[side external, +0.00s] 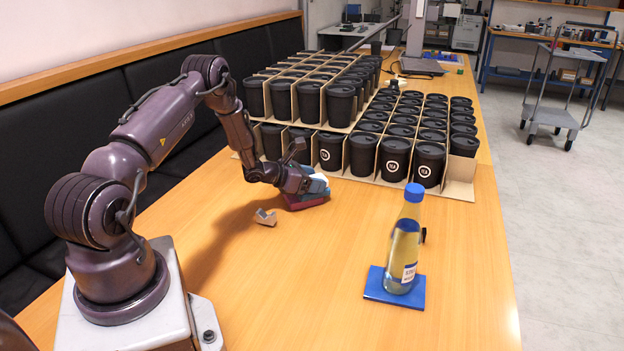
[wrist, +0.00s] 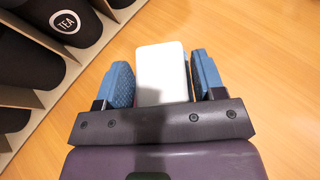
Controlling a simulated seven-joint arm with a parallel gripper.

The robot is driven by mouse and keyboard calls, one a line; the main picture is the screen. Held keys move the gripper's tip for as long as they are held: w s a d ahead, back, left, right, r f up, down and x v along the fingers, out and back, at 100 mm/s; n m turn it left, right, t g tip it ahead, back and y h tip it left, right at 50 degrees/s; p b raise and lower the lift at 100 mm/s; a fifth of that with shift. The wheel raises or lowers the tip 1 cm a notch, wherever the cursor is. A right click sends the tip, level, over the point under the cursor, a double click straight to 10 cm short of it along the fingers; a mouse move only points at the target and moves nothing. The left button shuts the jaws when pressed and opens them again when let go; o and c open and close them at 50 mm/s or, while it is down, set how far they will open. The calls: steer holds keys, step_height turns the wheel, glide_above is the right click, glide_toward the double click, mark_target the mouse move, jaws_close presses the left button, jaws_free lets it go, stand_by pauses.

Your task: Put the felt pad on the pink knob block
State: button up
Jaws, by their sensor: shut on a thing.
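My gripper (wrist: 163,80) has its blue padded fingers closed on the sides of a pale, flat-topped piece, seemingly the felt pad (wrist: 162,72). In the side view my gripper (side external: 316,184) is low over the table, in front of the cups. A dark red part (side external: 307,201) shows just under the fingers at table height; it seems to belong to the held pad, and I cannot tell whether it touches the table. A small grey-brown block (side external: 265,217) lies left of and nearer than the gripper, apart from it. It may be the pink knob block, but its pink colour and knob are not clear.
Black lidded cups (side external: 363,154) stand in cardboard dividers (side external: 460,187) close behind the gripper. A blue-capped bottle (side external: 404,245) stands on a blue mat (side external: 377,287) at the front right. The wooden table (side external: 300,290) is clear in front of the small block.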

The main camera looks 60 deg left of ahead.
steer(key=o, duration=0.9)
